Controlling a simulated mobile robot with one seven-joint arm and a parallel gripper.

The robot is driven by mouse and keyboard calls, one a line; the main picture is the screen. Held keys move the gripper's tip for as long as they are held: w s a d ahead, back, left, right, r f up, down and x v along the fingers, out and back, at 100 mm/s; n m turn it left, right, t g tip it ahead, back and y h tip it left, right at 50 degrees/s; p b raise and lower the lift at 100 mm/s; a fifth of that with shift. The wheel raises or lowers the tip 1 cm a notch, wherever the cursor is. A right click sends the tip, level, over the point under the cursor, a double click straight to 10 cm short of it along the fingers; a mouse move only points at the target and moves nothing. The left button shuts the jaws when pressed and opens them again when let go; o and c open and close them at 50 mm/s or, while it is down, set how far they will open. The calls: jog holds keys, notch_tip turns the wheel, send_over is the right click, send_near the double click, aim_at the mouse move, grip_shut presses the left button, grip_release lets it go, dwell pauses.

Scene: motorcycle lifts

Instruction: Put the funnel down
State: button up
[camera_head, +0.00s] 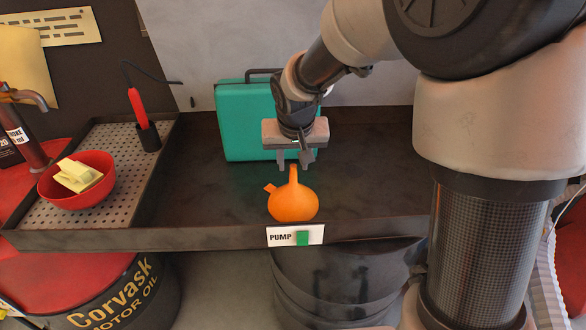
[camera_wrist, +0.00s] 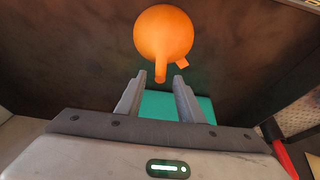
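The orange funnel (camera_head: 293,204) stands upright, wide end down, on the dark bench tray (camera_head: 190,200) near its front edge, behind the PUMP label. Its narrow spout points up at my gripper (camera_head: 294,162), and a small tab sticks out at its side. My gripper points down right above the funnel. In the wrist view, the funnel (camera_wrist: 163,32) shows with its spout tip near the gap between the two fingertips (camera_wrist: 160,76). The fingers are apart, with space on both sides of the spout, and hold nothing.
A teal case (camera_head: 243,125) stands behind my gripper. At left, a perforated plate (camera_head: 120,150) bears a red bowl (camera_head: 55,197) with pale blocks and a red-handled tool (camera_head: 137,108) in a black holder. The PUMP label (camera_head: 295,235) with a green button is on the front edge.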

jog(key=s+d+r, duration=0.6)
jog(key=s+r, duration=0.5)
jog(key=r, duration=0.1)
jog(key=s+d+r+t, duration=0.1)
jog(key=s+d, duration=0.3)
jog(key=s, duration=0.9)
jog(key=shift+s+d, duration=0.15)
jog(key=shift+s, duration=0.1)
